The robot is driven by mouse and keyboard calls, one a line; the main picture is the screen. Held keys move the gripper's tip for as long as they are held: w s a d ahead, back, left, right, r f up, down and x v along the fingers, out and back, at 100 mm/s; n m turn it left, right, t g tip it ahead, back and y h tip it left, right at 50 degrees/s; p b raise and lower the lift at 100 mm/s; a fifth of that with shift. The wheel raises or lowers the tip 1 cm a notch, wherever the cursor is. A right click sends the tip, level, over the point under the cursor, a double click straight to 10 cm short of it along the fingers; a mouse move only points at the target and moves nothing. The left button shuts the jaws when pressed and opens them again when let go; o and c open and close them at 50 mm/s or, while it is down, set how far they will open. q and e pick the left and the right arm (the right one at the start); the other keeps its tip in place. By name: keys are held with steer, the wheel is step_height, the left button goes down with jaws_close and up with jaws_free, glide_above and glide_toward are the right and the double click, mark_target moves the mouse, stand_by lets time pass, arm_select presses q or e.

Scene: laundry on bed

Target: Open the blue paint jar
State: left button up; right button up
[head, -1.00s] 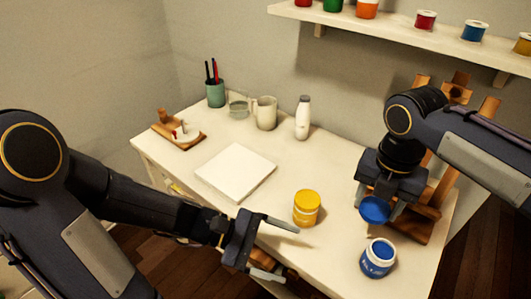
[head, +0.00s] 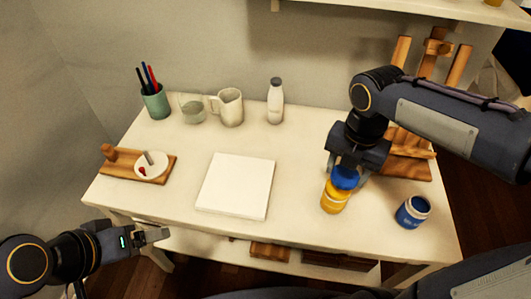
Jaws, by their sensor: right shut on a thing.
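The blue paint jar (head: 411,213) stands upright on the right of the table, its top uncovered and blue paint showing inside. My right gripper (head: 345,172) is shut on the blue lid (head: 345,178), apart from the jar and to its left. In the picture the lid overlaps the top of the yellow paint jar (head: 334,198); I cannot tell if they touch. My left gripper (head: 152,237) is at the table's front left edge, away from both jars; its finger gap is not clear.
A white canvas (head: 236,186) lies mid-table. A wooden tray (head: 124,166), a pen cup (head: 157,103), a glass (head: 193,109), a pitcher (head: 230,108) and a white bottle (head: 276,104) stand behind or left. A wooden easel (head: 407,145) is behind my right gripper.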

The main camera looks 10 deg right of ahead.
steer(key=w+a+f, duration=0.4)
steer(key=w+f, duration=0.1)
steer(key=w, duration=0.4)
steer(key=b, duration=0.1)
glide_above(303, 169)
steer(key=s, duration=0.1)
step_height(303, 169, down, 4)
steer(key=shift+d+r, duration=0.1)
steer(key=shift+w+f, duration=0.3)
steer(key=shift+f, duration=0.2)
steer(key=shift+w+f+b, duration=0.1)
steer(key=shift+f+b, duration=0.35)
steer(key=shift+f, duration=1.1)
steer(key=shift+f, duration=0.2)
steer(key=o, duration=1.1)
steer(key=shift+r, duration=0.1)
